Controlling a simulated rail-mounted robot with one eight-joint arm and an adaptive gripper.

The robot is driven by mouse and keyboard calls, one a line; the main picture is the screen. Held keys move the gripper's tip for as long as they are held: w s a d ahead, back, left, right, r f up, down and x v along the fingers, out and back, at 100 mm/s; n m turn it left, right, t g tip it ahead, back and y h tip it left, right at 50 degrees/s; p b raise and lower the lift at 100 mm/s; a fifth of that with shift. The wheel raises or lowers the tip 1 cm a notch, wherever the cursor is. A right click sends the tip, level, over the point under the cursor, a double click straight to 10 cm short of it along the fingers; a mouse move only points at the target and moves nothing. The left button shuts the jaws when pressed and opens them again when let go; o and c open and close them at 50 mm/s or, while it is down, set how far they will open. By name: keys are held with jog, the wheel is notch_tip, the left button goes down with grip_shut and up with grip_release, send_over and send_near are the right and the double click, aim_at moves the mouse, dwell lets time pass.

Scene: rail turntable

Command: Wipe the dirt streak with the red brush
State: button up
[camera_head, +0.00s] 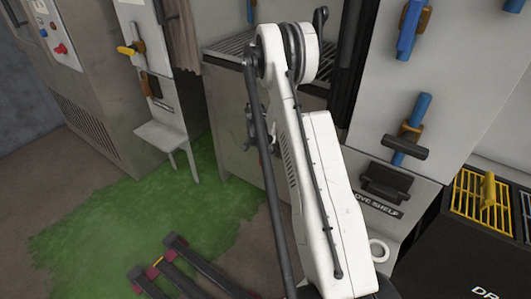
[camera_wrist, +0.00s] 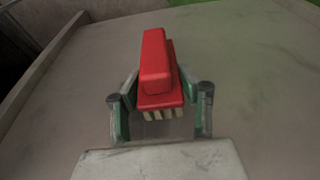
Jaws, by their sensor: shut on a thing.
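The red brush (camera_wrist: 155,65) is in the wrist view, held between the green-padded fingers of my gripper (camera_wrist: 160,104). Pale bristles show at its near end, below the red body. My gripper is shut on the brush, over a broad grey, smudged surface (camera_wrist: 245,75). I cannot tell whether the brush touches this surface. No distinct dirt streak can be made out. In the head view my white arm hides most of the gripper, and the brush cannot be seen there.
Grey cabinets with blue handles (camera_head: 410,30) stand at the right. A black bin with a yellow grate (camera_head: 488,205) is at far right. A small light-grey ledge (camera_head: 160,134) juts out at left. Green-painted floor (camera_head: 130,225) lies open at lower left.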

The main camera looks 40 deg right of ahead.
aim_at(275, 148)
jog(key=shift+w+d, duration=0.25)
jog(key=shift+d, duration=0.8)
dwell(0.4)
jog(key=shift+s, duration=0.15)
jog(key=shift+s+d, duration=0.9)
jog(key=shift+s, duration=2.5)
jog(key=shift+w+a+r, duration=0.15)
jog(key=shift+w+r, duration=0.2)
jog(key=shift+w, duration=0.3)
jog(key=shift+w+a+r, duration=0.1)
jog(key=shift+w+r, duration=0.2)
jog(key=shift+w, duration=0.4)
jog(key=shift+w+a+r, duration=0.15)
jog(key=shift+w+r, duration=0.2)
jog(key=shift+w, duration=0.3)
jog(key=shift+w+a+r+p, duration=0.25)
jog(key=shift+w+r, duration=0.25)
jog(key=shift+w, duration=0.3)
jog(key=shift+w+a+r+p, duration=0.15)
jog(key=shift+w+a+r, duration=0.25)
jog(key=shift+w, duration=0.35)
jog(key=s+d, duration=0.2)
jog(key=s, duration=0.5)
jog(key=shift+d+b, duration=0.25)
jog(key=shift+b, duration=0.15)
